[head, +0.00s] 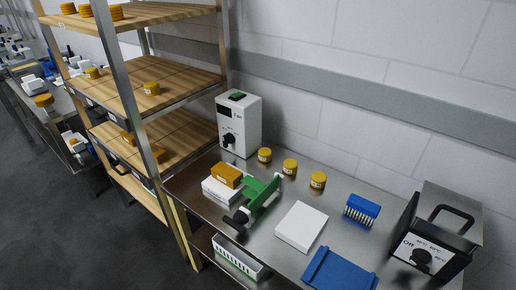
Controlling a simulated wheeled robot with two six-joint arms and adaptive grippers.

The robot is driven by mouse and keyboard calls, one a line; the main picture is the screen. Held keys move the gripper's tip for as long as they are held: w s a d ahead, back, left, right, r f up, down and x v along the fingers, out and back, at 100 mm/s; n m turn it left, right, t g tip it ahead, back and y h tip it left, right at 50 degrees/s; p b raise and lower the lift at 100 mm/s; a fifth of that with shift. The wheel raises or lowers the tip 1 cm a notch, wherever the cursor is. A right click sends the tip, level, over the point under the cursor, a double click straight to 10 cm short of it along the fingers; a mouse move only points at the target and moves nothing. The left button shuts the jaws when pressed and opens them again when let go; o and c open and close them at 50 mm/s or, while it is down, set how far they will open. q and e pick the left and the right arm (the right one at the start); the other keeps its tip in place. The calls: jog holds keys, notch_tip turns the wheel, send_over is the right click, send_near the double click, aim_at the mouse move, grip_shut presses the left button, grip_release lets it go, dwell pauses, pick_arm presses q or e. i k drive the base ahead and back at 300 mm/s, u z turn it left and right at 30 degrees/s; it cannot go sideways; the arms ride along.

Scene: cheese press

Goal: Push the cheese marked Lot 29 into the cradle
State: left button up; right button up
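Three small round yellow cheeses with pale labels stand in a slanting row on the steel table: a left one (265,155), a middle one (290,167) and a right one (318,180). Their label text is too small to read, so I cannot tell which is Lot 29. A green device with a dark round handle (262,194) stands in front of them; I cannot tell whether it includes the cradle. An orange-yellow block (227,174) lies on a white box (221,190) beside it. Neither of my grippers is in view.
A wooden shelf rack (165,90) with more yellow cheeses stands at left. On the table are a white control box (239,124), a white slab (301,226), a blue brush (362,209), a blue tray (339,274) and a dark-handled appliance (436,240). A white basket (238,257) sits below.

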aim_at(231, 176)
jog(key=z, duration=3.8)
jog(key=k, duration=2.25)
jog(key=u, duration=1.3)
